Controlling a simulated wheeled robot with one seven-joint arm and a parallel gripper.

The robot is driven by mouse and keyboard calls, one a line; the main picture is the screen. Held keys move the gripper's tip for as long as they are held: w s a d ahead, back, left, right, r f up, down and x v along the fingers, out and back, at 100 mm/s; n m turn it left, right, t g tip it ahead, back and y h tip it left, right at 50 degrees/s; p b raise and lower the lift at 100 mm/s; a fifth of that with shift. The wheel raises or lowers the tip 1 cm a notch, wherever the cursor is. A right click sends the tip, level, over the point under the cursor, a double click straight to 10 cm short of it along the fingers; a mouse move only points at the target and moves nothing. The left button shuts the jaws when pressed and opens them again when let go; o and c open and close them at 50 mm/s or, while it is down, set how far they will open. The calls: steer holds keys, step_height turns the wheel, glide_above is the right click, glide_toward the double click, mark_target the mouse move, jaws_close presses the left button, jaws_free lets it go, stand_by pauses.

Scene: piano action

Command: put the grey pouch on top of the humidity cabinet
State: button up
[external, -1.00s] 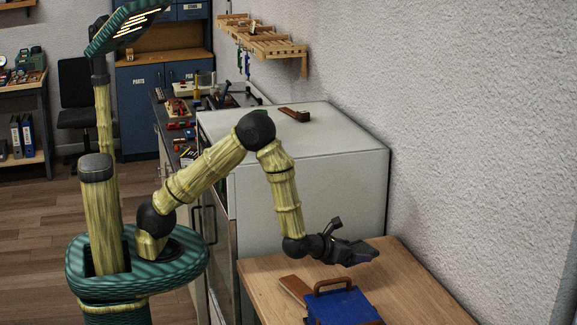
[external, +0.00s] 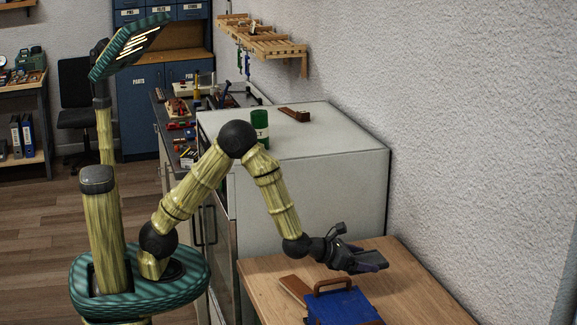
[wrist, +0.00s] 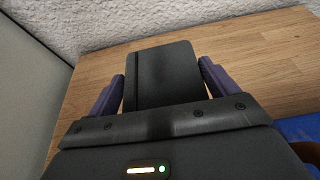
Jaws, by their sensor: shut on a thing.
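The grey pouch (wrist: 165,76) is a flat, dark grey rectangle in the wrist view, held between my purple fingers. My gripper (wrist: 162,84) is shut on it, with a finger at each side edge. In the external view my gripper (external: 355,262) holds the pouch (external: 373,260) over the wooden table, near its back. I cannot tell the exact height above the tabletop. The humidity cabinet appears to be the large pale grey box (external: 315,193) behind the table, its flat top higher than my gripper.
A green can (external: 260,124) and a brown wooden block (external: 294,114) stand on the cabinet top; its right part is clear. A blue case (external: 343,307) with a brown handle sits on the table (external: 417,286). The wall is close on the right.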

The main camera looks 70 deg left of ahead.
mark_target(360, 285)
steer(key=shift+f, duration=2.2)
steer(key=shift+f, duration=2.1)
steer(key=shift+f, duration=0.2)
steer(key=o, duration=0.8)
steer(key=shift+r, duration=0.2)
steer(key=shift+s+r, duration=0.1)
steer(key=b+v, duration=0.1)
steer(key=v, duration=1)
steer(key=shift+s+r, duration=0.15)
steer(key=shift+s, duration=0.2)
